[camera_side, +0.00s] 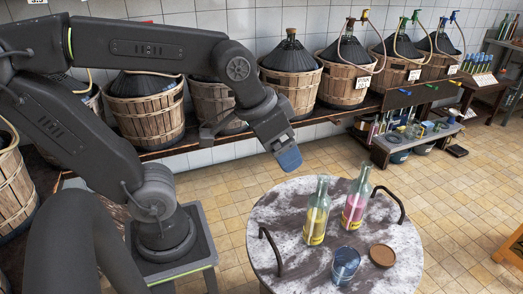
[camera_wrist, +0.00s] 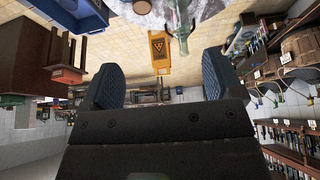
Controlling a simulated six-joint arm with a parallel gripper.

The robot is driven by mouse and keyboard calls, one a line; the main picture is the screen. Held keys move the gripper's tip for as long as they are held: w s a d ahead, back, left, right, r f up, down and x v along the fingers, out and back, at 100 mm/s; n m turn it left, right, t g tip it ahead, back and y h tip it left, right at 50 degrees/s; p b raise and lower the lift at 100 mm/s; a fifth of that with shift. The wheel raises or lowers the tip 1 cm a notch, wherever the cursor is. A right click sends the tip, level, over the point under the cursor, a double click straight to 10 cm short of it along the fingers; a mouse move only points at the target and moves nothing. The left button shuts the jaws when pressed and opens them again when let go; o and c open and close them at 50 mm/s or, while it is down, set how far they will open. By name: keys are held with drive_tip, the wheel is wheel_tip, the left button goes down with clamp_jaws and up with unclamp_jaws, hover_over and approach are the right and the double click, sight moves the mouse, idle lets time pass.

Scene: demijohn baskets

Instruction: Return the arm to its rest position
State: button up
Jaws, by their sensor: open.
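My gripper (camera_side: 289,158) hangs in the air to the upper left of the round marble-topped table (camera_side: 290,218), clear of it. In the wrist view its two blue padded fingers (camera_wrist: 163,85) stand wide apart with nothing between them. A bottle with yellow content (camera_side: 315,215) and a bottle with pink content (camera_side: 356,203) stand upright on the table. A blue-tinted glass (camera_side: 345,264) and a brown round coaster (camera_side: 382,256) are in front of them. A clear bottle (camera_wrist: 180,20) and part of the table show at the top of the wrist view.
Two dark handles (camera_side: 270,250) rise from the table's edges. Wicker-basketed demijohns (camera_side: 290,80) line a wall shelf behind my arm. A low bench with bottles (camera_side: 410,140) stands at the back right. A yellow caution sign (camera_wrist: 159,52) shows in the wrist view. Tiled floor is open right of the table.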

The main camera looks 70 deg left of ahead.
drive_tip(key=s, duration=0.1)
drive_tip(key=s+a+f, duration=0.1)
drive_tip(key=s, duration=0.1)
drive_tip(key=shift+s+a+f, duration=0.1)
drive_tip(key=shift+a+f, duration=0.1)
drive_tip(key=shift+f, duration=0.05)
